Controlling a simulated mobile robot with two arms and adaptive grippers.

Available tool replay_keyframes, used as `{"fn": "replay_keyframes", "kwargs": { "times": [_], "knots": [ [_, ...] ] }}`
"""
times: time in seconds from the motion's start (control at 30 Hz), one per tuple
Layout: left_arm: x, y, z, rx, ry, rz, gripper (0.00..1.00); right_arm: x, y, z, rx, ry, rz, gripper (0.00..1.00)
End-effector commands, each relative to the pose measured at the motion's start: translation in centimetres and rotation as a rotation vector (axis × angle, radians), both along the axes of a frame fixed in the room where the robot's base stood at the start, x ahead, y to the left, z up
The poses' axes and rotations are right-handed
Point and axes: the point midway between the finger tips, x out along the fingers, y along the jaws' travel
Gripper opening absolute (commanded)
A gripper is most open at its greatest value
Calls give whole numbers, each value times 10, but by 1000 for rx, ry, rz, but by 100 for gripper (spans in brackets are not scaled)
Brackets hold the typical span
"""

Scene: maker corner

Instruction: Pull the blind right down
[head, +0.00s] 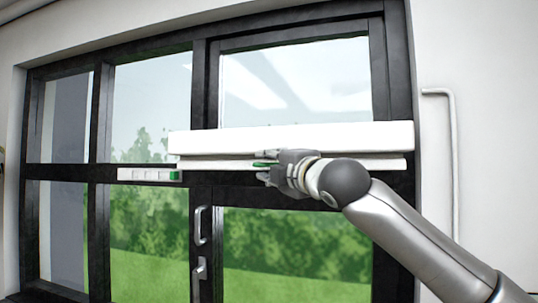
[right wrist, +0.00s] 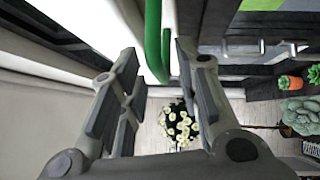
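The blind is almost fully rolled up. Its white cassette (head: 290,138) spans the upper door frame in the head view, with the white bottom bar (head: 365,164) close below. A green pull handle (head: 262,164) sits at the bar, partly hidden by my right gripper (head: 268,170). In the right wrist view the looped green handle (right wrist: 154,40) shows between the spread fingertips of my right gripper (right wrist: 157,52). The fingers stand apart, with a gap beside the handle on the left; contact on the right cannot be told. My left gripper is out of view.
Behind the blind is a dark-framed glass door with a metal handle (head: 201,226). A white and green strip (head: 150,175) is on the frame to the left. In the right wrist view, white flowers (right wrist: 180,125) and potted plants (right wrist: 290,82) stand beyond the gripper.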

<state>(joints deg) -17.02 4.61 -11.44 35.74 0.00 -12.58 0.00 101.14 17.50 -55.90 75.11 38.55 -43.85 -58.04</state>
Motion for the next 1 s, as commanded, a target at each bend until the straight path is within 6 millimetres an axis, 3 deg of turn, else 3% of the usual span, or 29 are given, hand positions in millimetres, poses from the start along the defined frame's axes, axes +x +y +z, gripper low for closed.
{"fn": "replay_keyframes", "kwargs": {
  "times": [0.43,0.7,1.0],
  "knots": [
    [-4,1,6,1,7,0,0,11,6,0,-1,0,-1,31],
    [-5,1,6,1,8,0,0,11,6,0,0,1,0,0],
    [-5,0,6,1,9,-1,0,11,6,0,0,0,0,0]
  ]
}}
